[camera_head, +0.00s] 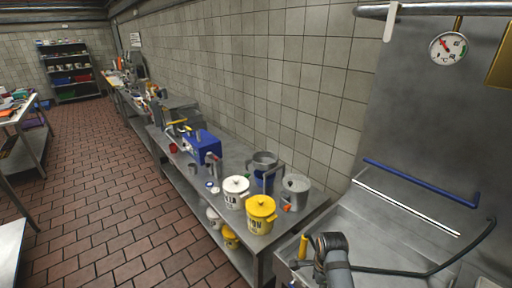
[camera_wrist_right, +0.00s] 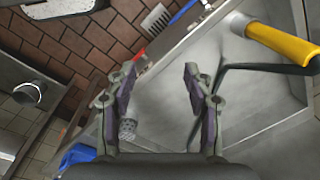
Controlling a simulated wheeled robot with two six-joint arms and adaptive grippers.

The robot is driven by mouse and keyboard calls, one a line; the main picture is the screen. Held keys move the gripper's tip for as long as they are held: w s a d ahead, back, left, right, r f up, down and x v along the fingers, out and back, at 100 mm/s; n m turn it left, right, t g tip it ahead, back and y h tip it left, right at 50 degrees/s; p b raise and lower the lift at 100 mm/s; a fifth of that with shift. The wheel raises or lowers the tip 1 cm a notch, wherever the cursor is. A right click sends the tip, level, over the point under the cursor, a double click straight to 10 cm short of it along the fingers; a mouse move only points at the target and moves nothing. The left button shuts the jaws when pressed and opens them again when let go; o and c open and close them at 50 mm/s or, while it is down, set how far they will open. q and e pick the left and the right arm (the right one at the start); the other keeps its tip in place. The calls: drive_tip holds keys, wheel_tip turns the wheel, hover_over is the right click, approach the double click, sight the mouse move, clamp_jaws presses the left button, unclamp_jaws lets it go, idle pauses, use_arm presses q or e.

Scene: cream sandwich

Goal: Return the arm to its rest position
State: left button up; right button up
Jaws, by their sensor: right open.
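My right gripper (camera_wrist_right: 158,95) shows in the wrist view with its two fingers apart. It is open and nothing is between the fingertips. It hangs over a grey metal sink surface. In the head view a grey arm link of mine stands at the bottom right, by the sink edge. My left gripper is in neither view.
A yellow handle (camera_wrist_right: 284,42) lies close to the right of the gripper. A steel counter (camera_head: 310,216) holds a yellow pot (camera_head: 261,222), a white pot (camera_head: 235,200) and a blue box (camera_head: 202,147). A gauge (camera_head: 448,48) is on the back panel. The tiled floor (camera_head: 110,200) is clear.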

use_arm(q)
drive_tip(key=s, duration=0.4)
use_arm(e)
drive_tip(key=s+d+r+n+t, duration=0.2)
drive_tip(key=s+n, duration=0.7)
drive_tip(key=n, duration=0.1)
drive_tip(key=s+d+r+n+t, duration=0.1)
drive_tip(key=s+d+r+n, duration=0.15)
drive_tip(key=s+n, duration=0.7)
wheel_tip(320, 180, down, 31)
drive_tip(key=s+d+g+b, duration=0.1)
drive_tip(key=s+d+b, duration=0.15)
drive_tip(key=b, duration=0.25)
use_arm(q)
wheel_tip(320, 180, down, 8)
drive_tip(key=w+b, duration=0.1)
drive_tip(key=b, duration=0.2)
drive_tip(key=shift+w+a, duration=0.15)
use_arm(e)
drive_tip(key=s+d+f+g, duration=0.1)
drive_tip(key=s+f, duration=1.7)
drive_tip(key=f, duration=0.2)
drive_tip(key=shift+d+g+h, duration=0.15)
drive_tip(key=shift+g+h, duration=0.15)
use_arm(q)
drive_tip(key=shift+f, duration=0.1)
